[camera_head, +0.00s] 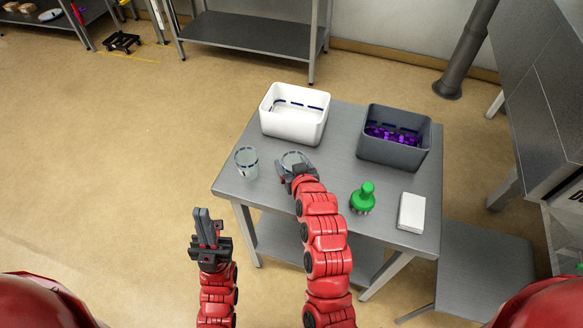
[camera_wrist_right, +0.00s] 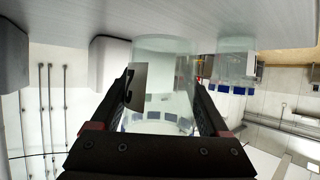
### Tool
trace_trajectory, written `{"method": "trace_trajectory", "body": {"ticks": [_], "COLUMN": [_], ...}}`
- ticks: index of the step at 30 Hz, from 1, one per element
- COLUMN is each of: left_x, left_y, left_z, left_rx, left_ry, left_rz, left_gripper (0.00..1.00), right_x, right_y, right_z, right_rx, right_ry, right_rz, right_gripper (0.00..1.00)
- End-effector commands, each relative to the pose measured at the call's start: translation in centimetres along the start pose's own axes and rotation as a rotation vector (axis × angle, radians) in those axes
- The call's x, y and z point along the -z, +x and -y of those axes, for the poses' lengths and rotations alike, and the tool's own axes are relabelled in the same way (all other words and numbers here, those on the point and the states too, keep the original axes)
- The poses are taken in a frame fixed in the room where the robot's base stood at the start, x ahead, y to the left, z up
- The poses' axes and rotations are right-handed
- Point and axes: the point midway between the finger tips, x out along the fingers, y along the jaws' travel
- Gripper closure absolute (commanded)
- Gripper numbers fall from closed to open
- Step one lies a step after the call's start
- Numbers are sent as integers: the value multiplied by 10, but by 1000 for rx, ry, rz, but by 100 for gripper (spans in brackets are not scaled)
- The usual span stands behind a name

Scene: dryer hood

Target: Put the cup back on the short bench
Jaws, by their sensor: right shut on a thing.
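My right gripper (camera_head: 297,172) is shut on a clear cup (camera_head: 293,159), over the middle of the grey metal table (camera_head: 330,196). In the right wrist view the same cup (camera_wrist_right: 160,85) stands between the two fingers, with the tabletop (camera_wrist_right: 200,15) along the top of the picture. I cannot tell whether its base touches the table. A second clear cup (camera_head: 246,163) stands on the table's left side; it also shows in the right wrist view (camera_wrist_right: 235,68). My left gripper (camera_head: 207,222) is off the table, at its front left; its finger gap is unclear. A low grey bench (camera_head: 485,262) stands at the right.
A white bin (camera_head: 294,128) and a dark grey bin (camera_head: 392,153) with purple contents stand at the table's back. A green-handled object (camera_head: 364,197) and a white box (camera_head: 412,212) lie at the right. The low bench top looks bare. Floor at left is free.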

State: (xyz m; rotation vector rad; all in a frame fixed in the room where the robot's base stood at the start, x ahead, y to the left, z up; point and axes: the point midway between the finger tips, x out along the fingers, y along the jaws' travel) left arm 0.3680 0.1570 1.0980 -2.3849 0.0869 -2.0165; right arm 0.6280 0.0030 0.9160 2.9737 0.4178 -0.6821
Motion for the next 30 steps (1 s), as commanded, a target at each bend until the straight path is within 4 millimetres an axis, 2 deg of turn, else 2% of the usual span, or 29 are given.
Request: {"method": "trace_trajectory", "body": {"ticks": [4,10,22,23,26,30], "left_x": [1,3,2,2,2,2], "left_y": [5,17,12,14,14,14], "left_z": [0,1,1,1,1,1], "left_rx": [0,0,0,0,0,0], "left_ry": [0,0,0,0,0,0], "left_rz": [0,0,0,0,0,0], "left_gripper": [100,100,100,100,100,100], "right_x": [-3,-26,-34,-33,-33,-33], "right_y": [4,15,19,19,18,18], "right_z": [0,0,0,0,0,0], "right_rx": [-2,-1,-1,-1,-1,-1], "right_ry": [-1,-1,0,0,0,0], "right_rz": [-1,2,-3,-3,-3,-3], "right_gripper": [99,99,99,16,0,0]}}
